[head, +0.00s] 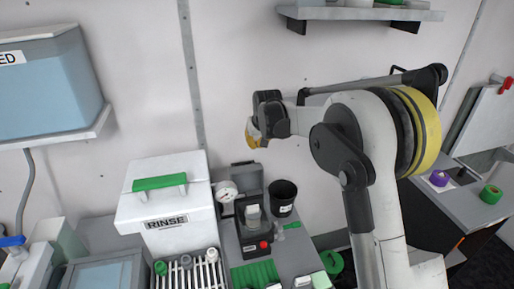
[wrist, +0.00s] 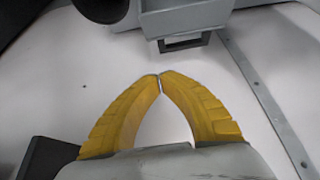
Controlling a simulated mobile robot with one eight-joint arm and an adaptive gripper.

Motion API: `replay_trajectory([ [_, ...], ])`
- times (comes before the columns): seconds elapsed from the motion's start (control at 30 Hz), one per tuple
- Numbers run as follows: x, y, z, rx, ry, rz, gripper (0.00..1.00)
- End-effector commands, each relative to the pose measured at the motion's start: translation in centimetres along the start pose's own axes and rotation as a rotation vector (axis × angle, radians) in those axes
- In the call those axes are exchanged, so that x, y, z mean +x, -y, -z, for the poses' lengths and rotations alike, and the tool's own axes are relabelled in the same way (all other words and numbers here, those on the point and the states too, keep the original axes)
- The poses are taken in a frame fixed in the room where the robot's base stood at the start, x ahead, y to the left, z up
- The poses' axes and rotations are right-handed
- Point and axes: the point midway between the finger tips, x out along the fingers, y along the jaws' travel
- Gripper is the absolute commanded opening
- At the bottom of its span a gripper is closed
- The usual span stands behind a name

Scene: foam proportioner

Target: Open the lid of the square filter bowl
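A small dark grey square unit (head: 250,181) stands on the counter, between a round gauge and a black cup; I take it for the square filter bowl. Its upright upper part has a small loop on top, and I cannot tell whether this part is a raised lid. A pale block (head: 253,212) shows in its front part. In the wrist view a grey box (wrist: 185,14) with a dark-edged loop (wrist: 182,43) appears at the top. My gripper (head: 253,135) is above the unit, apart from it. Its yellow fingertips (wrist: 160,77) meet, with nothing between them.
A white RINSE box (head: 166,212) with a green handle stands left of the unit. The gauge (head: 226,192) and black cup (head: 283,198) flank it closely. A red button (head: 264,244) is in front. A shelf (head: 360,13) hangs above; the wall lies behind my gripper.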

Motion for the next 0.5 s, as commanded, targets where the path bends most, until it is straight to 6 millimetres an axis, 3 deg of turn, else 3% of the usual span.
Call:
replay_trajectory([
  [0.4,8.2,0.0,-0.1,0.0,-0.001,0.0,0.0],
  [0.43,8.7,0.0,-0.1,0.0,-0.001,0.0,0.0],
  [0.5,7.7,0.0,-0.9,0.0,-0.001,0.0,0.0],
])
